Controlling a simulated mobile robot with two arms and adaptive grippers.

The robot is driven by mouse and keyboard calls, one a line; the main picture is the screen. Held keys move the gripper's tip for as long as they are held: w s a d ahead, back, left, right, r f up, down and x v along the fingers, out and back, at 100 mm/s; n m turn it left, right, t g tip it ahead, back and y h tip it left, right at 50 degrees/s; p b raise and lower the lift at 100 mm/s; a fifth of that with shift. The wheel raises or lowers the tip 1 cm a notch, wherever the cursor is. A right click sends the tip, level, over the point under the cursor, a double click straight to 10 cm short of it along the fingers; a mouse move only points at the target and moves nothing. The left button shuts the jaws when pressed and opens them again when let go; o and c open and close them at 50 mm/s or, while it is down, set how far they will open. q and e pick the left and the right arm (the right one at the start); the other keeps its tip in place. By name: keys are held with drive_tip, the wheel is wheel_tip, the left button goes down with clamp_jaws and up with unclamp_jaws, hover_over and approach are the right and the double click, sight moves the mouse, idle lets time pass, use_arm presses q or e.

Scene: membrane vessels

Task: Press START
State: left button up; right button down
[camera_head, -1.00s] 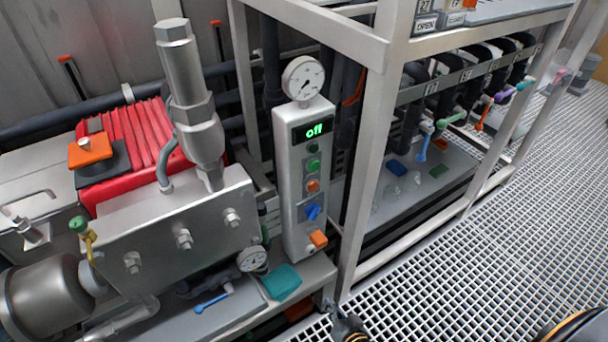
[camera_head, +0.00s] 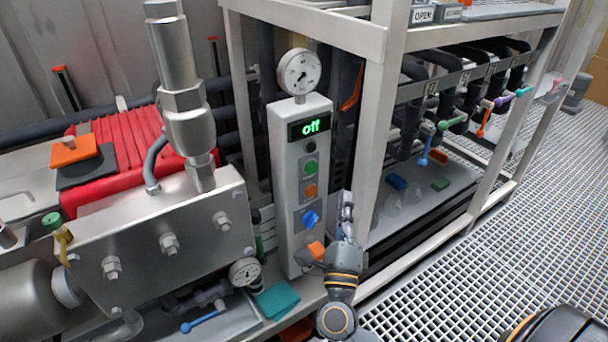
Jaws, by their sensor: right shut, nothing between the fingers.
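The control box (camera_head: 288,190) is an upright light-grey panel in the middle of the head view. Its display (camera_head: 309,126) reads "off" in green. Any START label is too small to read. My right gripper (camera_head: 346,205) is shut and empty, pointing up just right of the box, apart from the green buttons. My left gripper is not in view.
A round gauge (camera_head: 299,72) tops the box. A steel pump block (camera_head: 165,235) and red ribbed motor (camera_head: 118,145) stand to the left. A white rack frame (camera_head: 376,120) with coloured valve handles is close behind and right of my gripper.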

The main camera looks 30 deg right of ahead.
sight(312, 168)
idle(0.3)
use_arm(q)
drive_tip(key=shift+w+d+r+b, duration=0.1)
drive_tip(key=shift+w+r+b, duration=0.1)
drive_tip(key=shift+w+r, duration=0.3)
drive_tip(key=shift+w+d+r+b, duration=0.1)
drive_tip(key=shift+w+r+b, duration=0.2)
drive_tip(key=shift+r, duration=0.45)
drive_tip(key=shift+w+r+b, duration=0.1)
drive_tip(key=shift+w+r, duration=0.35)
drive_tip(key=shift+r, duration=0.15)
use_arm(e)
drive_tip(key=w, duration=0.8)
drive_tip(key=shift+w+a, duration=0.35)
drive_tip(key=shift+w, duration=0.05)
drive_tip(key=shift+w, duration=0.4)
